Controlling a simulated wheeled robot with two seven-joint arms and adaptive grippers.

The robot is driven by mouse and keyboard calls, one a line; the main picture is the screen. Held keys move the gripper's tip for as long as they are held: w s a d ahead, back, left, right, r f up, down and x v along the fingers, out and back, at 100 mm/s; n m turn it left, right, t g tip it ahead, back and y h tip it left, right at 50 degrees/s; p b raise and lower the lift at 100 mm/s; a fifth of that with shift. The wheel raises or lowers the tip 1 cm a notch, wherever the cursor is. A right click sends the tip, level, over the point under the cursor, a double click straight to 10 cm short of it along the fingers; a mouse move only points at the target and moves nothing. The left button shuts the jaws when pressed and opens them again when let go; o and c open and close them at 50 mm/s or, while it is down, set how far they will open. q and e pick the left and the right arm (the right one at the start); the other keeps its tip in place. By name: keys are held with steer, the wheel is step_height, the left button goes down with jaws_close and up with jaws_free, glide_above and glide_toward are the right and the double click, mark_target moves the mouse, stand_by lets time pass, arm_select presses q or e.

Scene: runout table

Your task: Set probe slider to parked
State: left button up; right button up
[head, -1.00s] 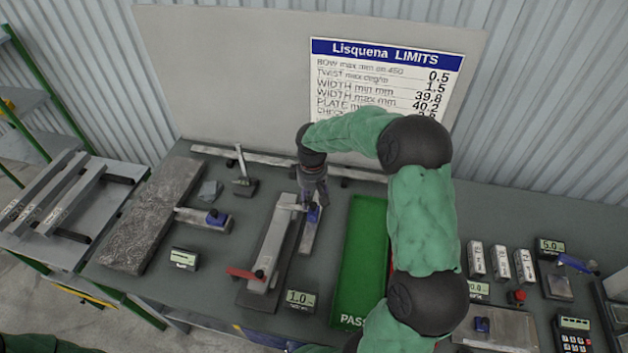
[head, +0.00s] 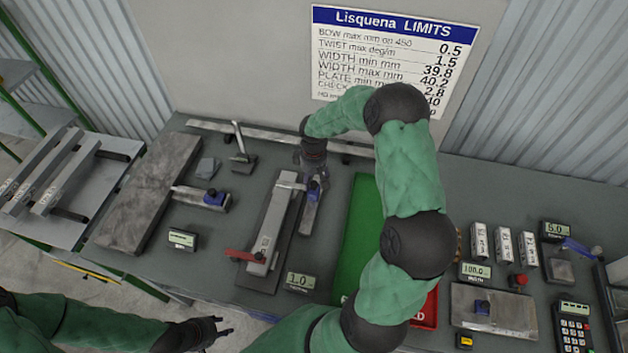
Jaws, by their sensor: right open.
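A blue slider block (head: 314,190) sits on a narrow grey rail (head: 308,220) beside the clamping fixture, probably the probe slider; no parked mark is readable. My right gripper (head: 314,176) points down at the far end of this rail, directly over or at the blue block. It is open, and its fingers partly hide the block; I cannot tell whether they touch it. My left gripper (head: 226,326) is at the bottom of the view, in front of the table edge, open and empty.
The fixture (head: 268,232) with a red handle (head: 244,256) stands left of the rail, a display (head: 298,282) reading 1.0 in front. A green tray (head: 355,235) lies right, partly behind my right arm. Another blue-topped gauge (head: 212,198) stands left.

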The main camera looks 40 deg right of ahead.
steer(key=shift+f, duration=0.75)
jaws_close()
steer(key=w+d, duration=0.2)
steer(key=w+d+b, duration=0.1)
steer(key=w+d, duration=0.1)
steer(key=d, duration=0.1)
steer(key=w+d+b, duration=0.1)
steer(key=w+d, duration=0.1)
steer(key=d, duration=0.1)
steer(key=shift+w, duration=0.2)
steer(key=shift+r, duration=0.15)
steer(key=shift+d, duration=0.1)
